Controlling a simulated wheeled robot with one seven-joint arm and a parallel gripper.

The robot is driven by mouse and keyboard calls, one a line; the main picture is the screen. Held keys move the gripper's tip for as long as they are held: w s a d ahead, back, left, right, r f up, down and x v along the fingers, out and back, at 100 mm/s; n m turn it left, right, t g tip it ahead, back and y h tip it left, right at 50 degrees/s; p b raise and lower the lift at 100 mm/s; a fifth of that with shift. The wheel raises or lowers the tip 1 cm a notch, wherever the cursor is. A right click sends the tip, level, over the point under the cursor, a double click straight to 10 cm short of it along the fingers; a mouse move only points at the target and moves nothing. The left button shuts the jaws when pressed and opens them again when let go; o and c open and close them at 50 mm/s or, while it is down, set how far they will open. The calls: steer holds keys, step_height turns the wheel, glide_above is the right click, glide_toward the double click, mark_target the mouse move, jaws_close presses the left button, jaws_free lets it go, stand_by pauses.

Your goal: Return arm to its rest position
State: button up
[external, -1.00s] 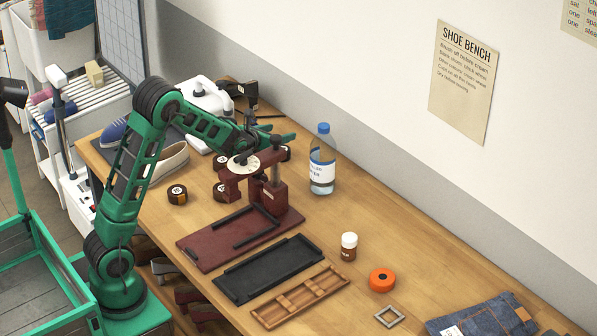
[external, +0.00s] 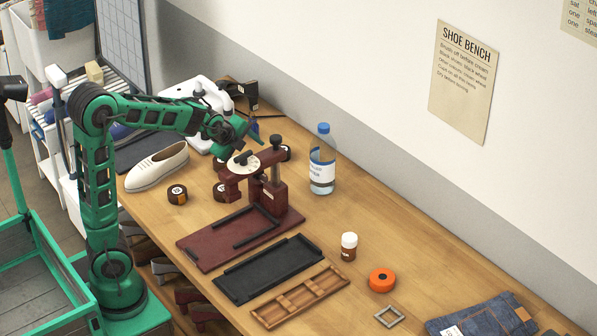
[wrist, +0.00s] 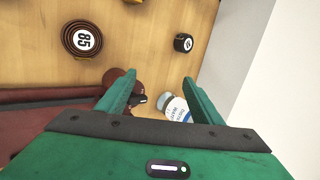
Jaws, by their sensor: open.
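My gripper (external: 250,132) is held in the air above the back of the dark red press (external: 268,185), near its round white dial. In the wrist view its two green fingers (wrist: 158,98) are spread apart. Nothing is held between them. Part of the press (wrist: 122,88) and the water bottle (wrist: 177,108) show below and beyond the fingers. My arm is bent at the elbow, with the forearm nearly level over the bench's left part.
The water bottle (external: 322,165) stands right of the press. A black tray (external: 268,270), wooden tray (external: 298,298), small jar (external: 348,247) and orange roll (external: 382,280) are in front. The bench's right middle is clear.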

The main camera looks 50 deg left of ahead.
steer(key=s+d+f+n+g, duration=0.1)
steer(key=s+d, duration=0.5)
steer(key=s, duration=0.6)
steer(key=s+d+f+n+g+h, duration=0.1)
steer(key=s+d+n+g, duration=0.3)
steer(key=s, duration=0.9)
steer(key=s+d+f+n+g, duration=0.2)
steer(key=s+d+n, duration=0.3)
steer(key=s, duration=0.8)
steer(key=d, duration=0.3)
steer(key=shift+d+g+h, duration=0.25)
steer(key=shift+g+h, duration=0.05)
steer(key=shift+w, duration=0.1)
steer(key=shift+w+f, duration=0.3)
steer(key=shift+w, duration=0.3)
